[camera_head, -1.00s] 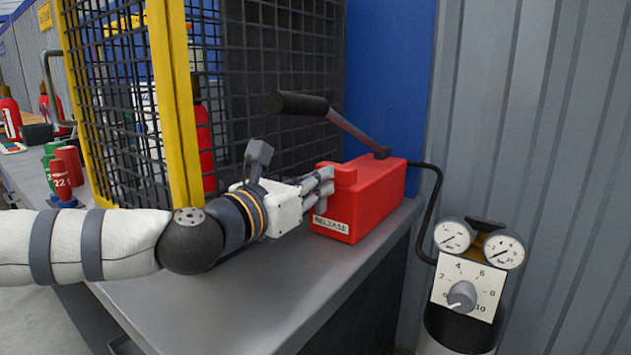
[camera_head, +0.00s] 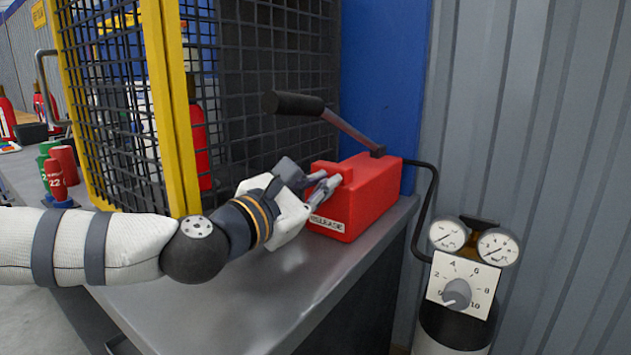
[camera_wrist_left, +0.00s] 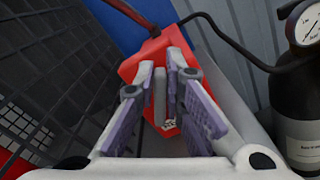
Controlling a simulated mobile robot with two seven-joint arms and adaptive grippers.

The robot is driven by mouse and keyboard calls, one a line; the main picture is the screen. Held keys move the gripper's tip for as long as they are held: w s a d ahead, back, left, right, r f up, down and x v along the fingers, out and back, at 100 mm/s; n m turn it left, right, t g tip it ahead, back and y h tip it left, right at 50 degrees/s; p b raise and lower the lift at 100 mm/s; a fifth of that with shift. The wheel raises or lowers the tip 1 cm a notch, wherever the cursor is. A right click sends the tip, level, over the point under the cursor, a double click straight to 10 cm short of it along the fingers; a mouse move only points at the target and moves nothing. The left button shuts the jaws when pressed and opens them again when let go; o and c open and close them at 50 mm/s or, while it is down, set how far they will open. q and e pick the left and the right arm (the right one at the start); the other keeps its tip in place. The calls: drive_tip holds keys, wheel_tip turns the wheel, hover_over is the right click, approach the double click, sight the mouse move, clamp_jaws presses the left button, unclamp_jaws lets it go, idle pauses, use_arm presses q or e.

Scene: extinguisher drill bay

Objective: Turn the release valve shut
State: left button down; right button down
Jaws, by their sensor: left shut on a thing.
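A red pump box (camera_head: 375,190) with a RELEASE label (camera_head: 326,224) on its front sits at the bench's right end. My left gripper (camera_head: 325,184) is at the box's front left end, just above the label. It is shut on the release valve, which the fingers mostly hide. In the left wrist view my left gripper (camera_wrist_left: 170,85) has its fingers on both sides of a narrow grey piece in front of the red box (camera_wrist_left: 140,66). The valve's exact angle cannot be told. My right gripper is not in view.
A black-gripped pump lever (camera_head: 293,103) rises from the box. A yellow-framed mesh cage (camera_head: 172,110) stands close behind my left arm. A black hose runs to a cylinder with two gauges and a dial (camera_head: 457,292) at right. The front of the bench (camera_head: 240,305) is clear.

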use_arm(q)
drive_tip(key=m, duration=0.2)
drive_tip(key=f+m, duration=0.1)
drive_tip(key=m, duration=0.2)
drive_tip(key=d+m+p, duration=0.1)
drive_tip(key=m, duration=0.2)
drive_tip(key=shift+s+f, duration=0.15)
drive_tip(key=shift+s, duration=0.2)
drive_tip(key=shift+f+m, duration=0.25)
drive_tip(key=shift+m, duration=0.6)
drive_tip(key=shift+f+m, duration=0.25)
drive_tip(key=shift+m, duration=0.6)
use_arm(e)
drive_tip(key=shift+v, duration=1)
use_arm(q)
drive_tip(key=shift+p, duration=0.3)
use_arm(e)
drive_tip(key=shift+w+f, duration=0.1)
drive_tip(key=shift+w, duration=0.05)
use_arm(q)
drive_tip(key=c, duration=1.7)
unclamp_jaws()
